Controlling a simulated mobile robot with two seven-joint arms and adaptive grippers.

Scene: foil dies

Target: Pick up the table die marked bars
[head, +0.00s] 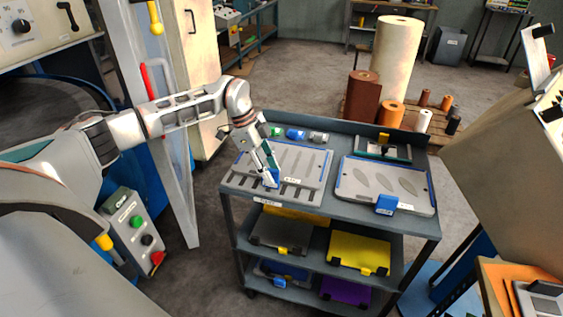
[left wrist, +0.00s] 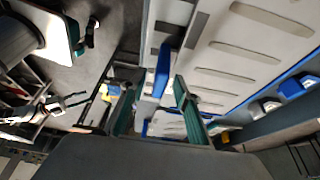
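The table die marked with bars (head: 312,160) is a light grey plate with long slots, lying on the left half of the cart top. Its blue handle (head: 271,179) is at the front edge; the handle also shows in the left wrist view (left wrist: 162,72). My left gripper (head: 270,170) points down at that handle. In the left wrist view its teal fingers (left wrist: 157,88) stand apart, with the blue handle between their tips and a gap visible beside it. The handle's lower part is hidden by the fingers in the head view. My right gripper is not in view.
A second die with oval marks (head: 360,181) and a blue handle (head: 386,204) lies on the right half of the cart top. Lower shelves hold a yellow die (head: 358,250) and others. A machine (head: 505,165) stands right.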

